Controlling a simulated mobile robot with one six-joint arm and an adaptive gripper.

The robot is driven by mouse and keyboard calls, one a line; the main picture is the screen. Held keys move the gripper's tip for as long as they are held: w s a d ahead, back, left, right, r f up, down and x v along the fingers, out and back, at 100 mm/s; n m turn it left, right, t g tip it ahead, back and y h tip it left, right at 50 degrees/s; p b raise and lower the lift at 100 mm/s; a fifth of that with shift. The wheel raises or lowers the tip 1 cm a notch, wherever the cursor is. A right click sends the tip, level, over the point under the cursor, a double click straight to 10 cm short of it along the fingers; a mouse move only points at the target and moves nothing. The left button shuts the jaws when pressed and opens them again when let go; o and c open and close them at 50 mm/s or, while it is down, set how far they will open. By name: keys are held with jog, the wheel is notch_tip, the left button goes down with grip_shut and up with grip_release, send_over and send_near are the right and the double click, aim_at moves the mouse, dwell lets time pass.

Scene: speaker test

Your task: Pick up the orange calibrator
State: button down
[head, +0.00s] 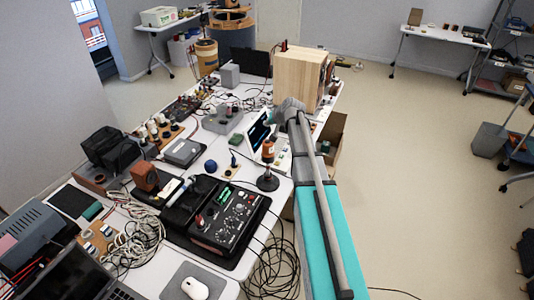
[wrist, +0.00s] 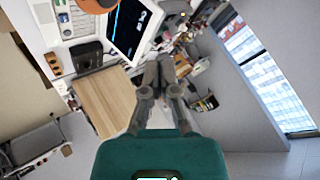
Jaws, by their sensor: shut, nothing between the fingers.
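The orange calibrator (head: 268,150) appears to be the orange and black piece standing upright on a round black base near the table's right edge, in the head view. In the wrist view an orange rounded shape (wrist: 95,4), cut off by the top edge, may be the same piece. My gripper (wrist: 166,60) is shut and empty in the wrist view, apart from that shape. In the head view my arm reaches in from the lower right and its end is beyond the calibrator. The fingertips are hard to make out there.
A lit tablet (head: 259,130) stands just behind the calibrator. A large wooden speaker box (head: 298,80) stands farther back. A black mixer (head: 228,215) and loose cables lie in front. An open cardboard box (head: 334,135) is right of the table. The floor at right is mostly clear.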

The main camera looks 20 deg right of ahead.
jog(key=s+a+f+n+g+h, duration=0.1)
jog(key=s+a, duration=0.4)
jog(key=s, duration=0.5)
jog(key=s+a+f+n+g+h+b, duration=0.1)
jog(key=s+a+f+g, duration=0.3)
jog(key=s, duration=0.7)
jog(key=s+a+f+n+g+h+b, duration=0.1)
jog(key=s+a+f+n+g, duration=0.1)
jog(key=s+a, duration=0.6)
jog(key=s+f+g, duration=0.1)
jog(key=s, duration=0.2)
jog(key=shift+a+n+g, duration=0.2)
jog(key=shift+n+g, duration=0.1)
jog(key=shift+n, duration=0.1)
